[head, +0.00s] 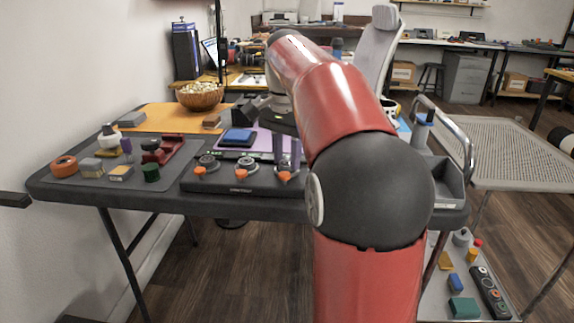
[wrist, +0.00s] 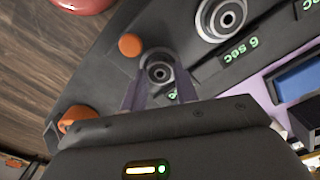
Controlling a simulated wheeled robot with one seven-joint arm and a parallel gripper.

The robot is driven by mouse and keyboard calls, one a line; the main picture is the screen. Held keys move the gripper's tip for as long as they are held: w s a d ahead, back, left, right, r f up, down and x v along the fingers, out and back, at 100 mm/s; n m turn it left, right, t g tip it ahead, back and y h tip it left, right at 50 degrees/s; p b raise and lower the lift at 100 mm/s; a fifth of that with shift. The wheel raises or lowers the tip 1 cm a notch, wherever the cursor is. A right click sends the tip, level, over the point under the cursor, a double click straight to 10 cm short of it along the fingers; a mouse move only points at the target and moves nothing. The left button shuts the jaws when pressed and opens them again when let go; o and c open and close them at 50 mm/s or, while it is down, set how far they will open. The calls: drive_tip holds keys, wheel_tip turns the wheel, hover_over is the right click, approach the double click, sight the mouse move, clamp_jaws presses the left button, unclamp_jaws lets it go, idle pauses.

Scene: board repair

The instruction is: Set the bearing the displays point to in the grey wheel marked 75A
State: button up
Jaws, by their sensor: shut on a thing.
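The dark test stand (head: 230,186) is on the near table, with several orange knobs along its front. Grey bearings sit at its left (head: 207,162) and middle (head: 246,165) stations. My gripper (head: 285,160) points down over the right station. In the wrist view my gripper (wrist: 160,90) is shut on a small dark round bearing (wrist: 160,72); I cannot tell whether it touches the stand. A larger bearing (wrist: 222,18) shows beside it. One green display (wrist: 240,50) reads "6 sec"; a second (wrist: 306,8) is partly cut off. I cannot make out the wheel marked 75A.
A grey mat (head: 60,182) at the left holds an orange wheel (head: 63,166), small blocks and a red device (head: 178,150). A wooden bowl (head: 200,97) is at the back. My arm hides the table's right middle.

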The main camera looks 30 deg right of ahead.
sight(288, 162)
drive_tip(key=shift+r+p, duration=2.1)
drive_tip(key=shift+r, duration=0.4)
drive_tip(key=shift+d, duration=0.15)
